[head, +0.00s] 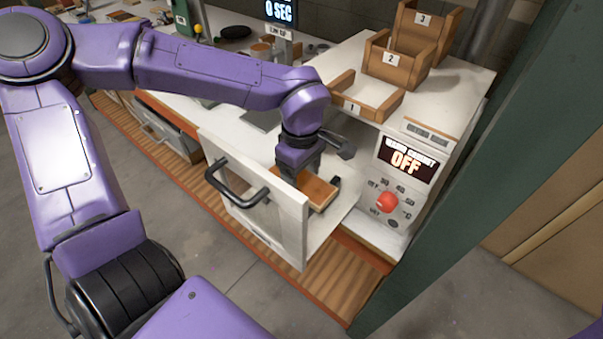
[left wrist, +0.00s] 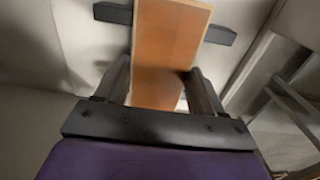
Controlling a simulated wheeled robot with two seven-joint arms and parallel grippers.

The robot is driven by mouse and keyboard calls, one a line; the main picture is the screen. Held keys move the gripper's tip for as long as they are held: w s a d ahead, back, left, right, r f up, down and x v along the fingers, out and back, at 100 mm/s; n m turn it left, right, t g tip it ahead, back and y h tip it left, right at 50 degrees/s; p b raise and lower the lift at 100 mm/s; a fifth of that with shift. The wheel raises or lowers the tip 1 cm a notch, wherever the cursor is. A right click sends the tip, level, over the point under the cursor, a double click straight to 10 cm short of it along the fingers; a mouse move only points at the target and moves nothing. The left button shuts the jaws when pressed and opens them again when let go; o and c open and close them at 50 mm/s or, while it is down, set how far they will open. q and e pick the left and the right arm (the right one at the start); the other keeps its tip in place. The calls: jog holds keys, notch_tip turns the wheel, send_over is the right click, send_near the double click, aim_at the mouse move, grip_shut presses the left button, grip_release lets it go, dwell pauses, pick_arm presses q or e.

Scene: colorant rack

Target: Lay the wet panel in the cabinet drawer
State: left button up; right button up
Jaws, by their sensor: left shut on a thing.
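The panel (head: 318,191) is a small orange-brown wooden board. It lies flat inside the pulled-out cabinet drawer (head: 294,221), low behind the white drawer front. My left gripper (head: 310,178) reaches down into the drawer from above and is shut on the panel. In the left wrist view the panel (left wrist: 170,45) stands between the two dark fingers (left wrist: 158,92), with a dark bar behind it. Whether the panel touches the drawer floor is hard to tell. My right gripper is not in view.
The drawer front has a black handle (head: 236,186). The warming cabinet's panel (head: 405,160) reads OFF above a red knob (head: 387,202). Wooden trays numbered 1 (head: 352,107), 2 (head: 392,72) and 3 (head: 425,35) stand on the counter. A green post (head: 480,150) rises at right.

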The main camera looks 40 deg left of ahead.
aim_at(302, 180)
pick_arm(q)
jog(key=shift+f, duration=0.1)
jog(key=o, duration=1.1)
notch_tip(302, 180, up, 12)
jog(key=shift+r, duration=0.2)
